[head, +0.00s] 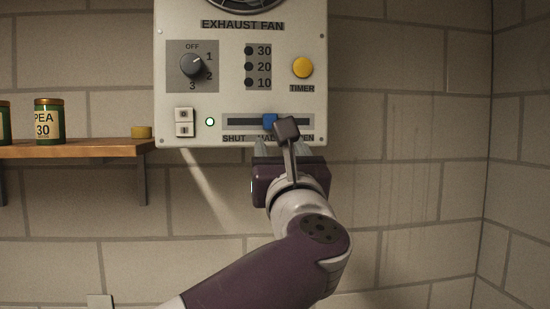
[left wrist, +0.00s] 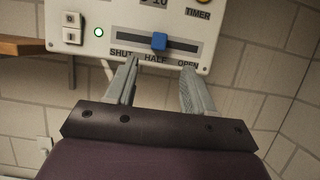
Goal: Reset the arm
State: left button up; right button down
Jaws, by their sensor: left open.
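My left gripper (head: 287,147) comes up from below in the head view, in front of the lower edge of the white exhaust fan panel (head: 228,50). In the left wrist view, its two grey fingers (left wrist: 159,68) are spread wide with nothing between them. They are just below the slider, on either side of the HALF label. The blue slider knob (head: 270,121) stands near the middle of its dark track, above HALF, and also shows in the left wrist view (left wrist: 159,41). It looks apart from the fingers. My wrist hides part of the labels in the head view. My right gripper is out of view.
The panel carries a dial (head: 191,65) pointing toward 1, a yellow timer button (head: 303,68), a rocker switch (head: 184,122) and a lit green lamp (head: 210,122). A wooden shelf (head: 75,149) with tins stands at left. The wall at right is clear.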

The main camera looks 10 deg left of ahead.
pick_arm(q)
jog(key=shift+v, duration=1.1)
